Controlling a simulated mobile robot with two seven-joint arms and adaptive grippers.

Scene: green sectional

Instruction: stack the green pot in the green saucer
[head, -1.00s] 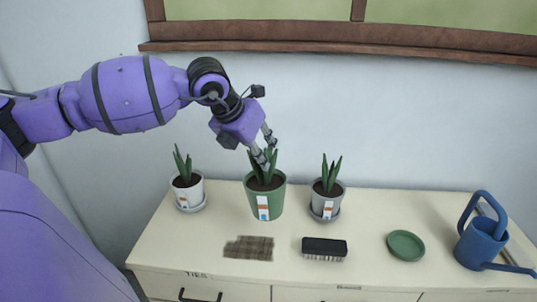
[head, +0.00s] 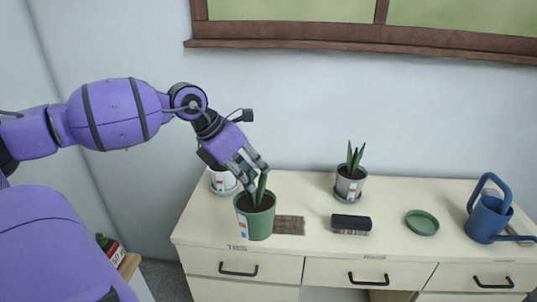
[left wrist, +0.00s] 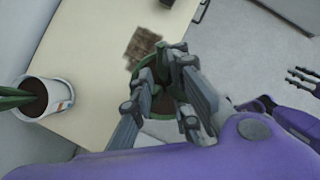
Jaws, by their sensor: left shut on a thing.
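The green pot (head: 256,224) with a leafy plant is in my left gripper (head: 252,180), near the front left of the cabinet top in the head view. The fingers are shut at its upper part and it looks upright and lifted. In the left wrist view the pot (left wrist: 160,103) shows partly, between the fingers (left wrist: 160,95). The green saucer (head: 422,222) lies empty on the right part of the top, well apart from the pot. My right gripper (left wrist: 257,103) shows small at the right of the left wrist view, its fingers apart and empty; it is outside the head view.
A white pot (head: 222,182) stands behind my left gripper, and a grey pot (head: 349,186) on a saucer stands at the back. A brown mat (head: 289,225) and a black brush (head: 351,223) lie between the green pot and saucer. A blue watering can (head: 488,218) stands right of the saucer.

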